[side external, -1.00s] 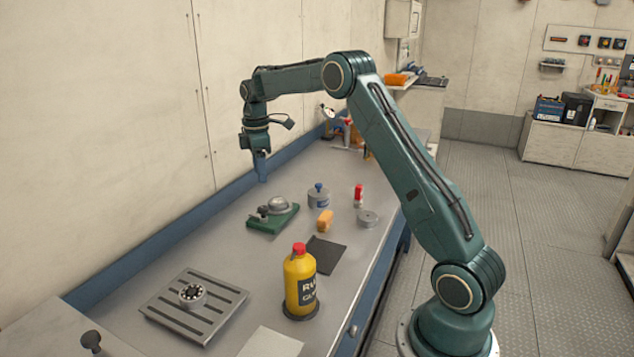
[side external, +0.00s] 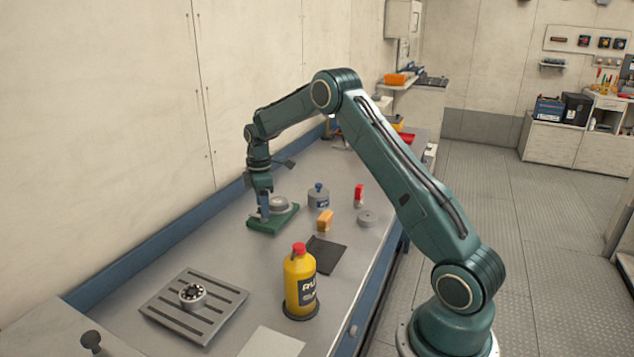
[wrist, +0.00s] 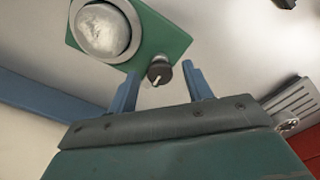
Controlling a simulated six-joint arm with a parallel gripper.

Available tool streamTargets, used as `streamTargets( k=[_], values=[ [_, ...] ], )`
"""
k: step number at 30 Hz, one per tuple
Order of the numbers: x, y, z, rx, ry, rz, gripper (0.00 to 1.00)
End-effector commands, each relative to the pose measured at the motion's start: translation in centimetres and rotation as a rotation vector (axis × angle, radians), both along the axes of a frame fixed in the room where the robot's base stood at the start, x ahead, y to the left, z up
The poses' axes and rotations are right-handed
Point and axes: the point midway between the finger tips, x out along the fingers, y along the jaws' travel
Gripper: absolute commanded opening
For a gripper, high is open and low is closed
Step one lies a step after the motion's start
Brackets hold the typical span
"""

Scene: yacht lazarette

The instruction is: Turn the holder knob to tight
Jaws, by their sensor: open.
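The holder is a green base (side external: 283,220) carrying a grey ring with a pale dome (side external: 279,203). The wrist view shows the base's green corner (wrist: 172,40) and the dome (wrist: 103,30). The dark holder knob (wrist: 160,66), with a white pointer mark, sits at the base's corner; in the side view my fingers hide it. My gripper (side external: 265,212) points down at the holder's left corner. In the wrist view its two blue fingers stand apart, with the knob between and slightly beyond the tips (wrist: 161,74). I cannot tell whether they touch it.
A grey lidded pot (side external: 318,197), an orange block (side external: 324,222) and a red-capped canister (side external: 359,195) stand right of the holder. A yellow bottle (side external: 299,283) and slotted plate (side external: 168,322) are nearer. The wall (side external: 120,130) runs close behind on the left.

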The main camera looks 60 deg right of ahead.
Motion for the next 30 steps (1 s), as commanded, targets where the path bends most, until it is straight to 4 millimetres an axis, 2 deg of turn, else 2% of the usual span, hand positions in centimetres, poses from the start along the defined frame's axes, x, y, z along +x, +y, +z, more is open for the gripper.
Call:
streamTargets(
  k=[5, 12, 23, 30],
  values=[
    [-0.01, 0.01, -0.02, 0.000, 0.000, 0.000, 0.50],
    [-0.01, 0.01, 0.00, 0.001, 0.001, 0.000, 0.06],
    [-0.02, 0.02, 0.02, 0.001, 0.001, -0.031, 0.06],
    [-0.03, 0.00, 0.01, 0.000, 0.001, -0.136, 0.06]
  ],
)
